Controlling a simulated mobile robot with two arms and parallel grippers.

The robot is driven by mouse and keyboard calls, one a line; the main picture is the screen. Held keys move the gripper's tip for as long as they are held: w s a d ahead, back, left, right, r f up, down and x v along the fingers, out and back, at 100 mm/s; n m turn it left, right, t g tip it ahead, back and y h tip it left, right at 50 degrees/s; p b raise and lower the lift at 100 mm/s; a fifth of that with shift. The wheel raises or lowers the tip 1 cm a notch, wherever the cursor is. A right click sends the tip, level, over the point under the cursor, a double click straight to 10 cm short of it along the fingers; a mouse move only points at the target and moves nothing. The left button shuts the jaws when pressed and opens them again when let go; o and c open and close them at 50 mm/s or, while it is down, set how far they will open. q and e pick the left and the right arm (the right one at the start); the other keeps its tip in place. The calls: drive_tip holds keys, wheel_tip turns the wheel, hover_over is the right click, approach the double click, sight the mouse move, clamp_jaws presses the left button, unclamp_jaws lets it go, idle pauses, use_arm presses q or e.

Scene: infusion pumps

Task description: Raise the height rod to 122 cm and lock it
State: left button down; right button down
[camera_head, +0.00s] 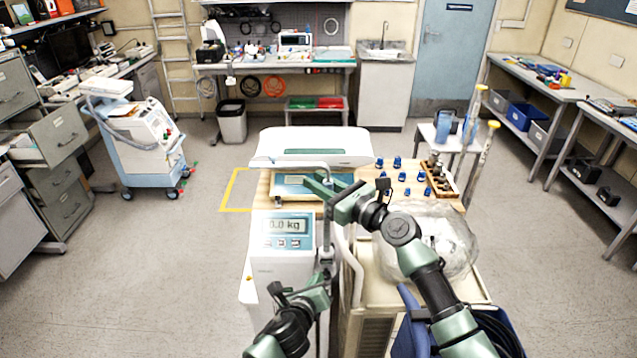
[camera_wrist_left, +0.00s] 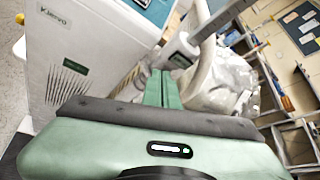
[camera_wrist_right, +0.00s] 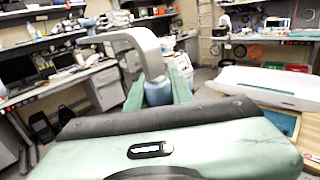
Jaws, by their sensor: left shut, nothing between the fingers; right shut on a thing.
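The white weighing scale (camera_head: 285,262) stands in front of me, its display (camera_head: 287,226) reading 0.0 kg. The grey height rod (camera_head: 327,230) rises upright at its right side, with a grey head arm (camera_head: 290,164) at the top. My right gripper (camera_head: 318,184) is shut on the rod's upper part, just below the bend of the head arm, which also shows in the right wrist view (camera_wrist_right: 140,38). My left gripper (camera_head: 325,258) is shut and empty, low beside the rod. In the left wrist view its fingers (camera_wrist_left: 161,75) point toward a grey collar (camera_wrist_left: 181,52). I cannot read the rod's height marks.
A white curved handle (camera_wrist_left: 207,60) stands close to the left fingers. A cart (camera_head: 400,305) with a clear plastic bag (camera_head: 455,240) is at the right, under my right arm. Blue pieces (camera_head: 383,184) lie on the wooden surface. Open floor lies left of the scale.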

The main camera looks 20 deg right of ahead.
use_arm(q)
drive_tip(key=shift+w+d, duration=0.25)
drive_tip(key=shift+w, duration=0.5)
drive_tip(key=shift+d+f, duration=0.1)
drive_tip(key=shift+s+d+r, duration=0.2)
drive_tip(key=shift+d+r, duration=0.15)
drive_tip(key=shift+d, duration=0.15)
idle(0.7)
drive_tip(key=shift+a+r, duration=0.1)
drive_tip(key=shift+r, duration=0.15)
drive_tip(key=shift+s+a+r, duration=0.1)
drive_tip(key=shift+s+a, duration=0.2)
drive_tip(key=shift+s, duration=0.65)
drive_tip(key=shift+s+a+f, duration=0.1)
drive_tip(key=shift+s+a, duration=0.2)
drive_tip(key=shift+s, duration=0.65)
drive_tip(key=shift+s+a+r, duration=0.1)
drive_tip(key=shift+s+a, duration=0.2)
drive_tip(key=shift+s, duration=0.65)
drive_tip(key=shift+w+d+f, duration=0.15)
drive_tip(key=shift+w+f, duration=0.05)
drive_tip(key=shift+w, duration=0.8)
drive_tip(key=shift+w+d+f, duration=0.1)
drive_tip(key=shift+w+f, duration=0.1)
drive_tip(key=shift+w, duration=0.85)
drive_tip(key=shift+w+d+f, duration=0.15)
drive_tip(key=shift+w+f, duration=0.05)
drive_tip(key=shift+w, duration=0.8)
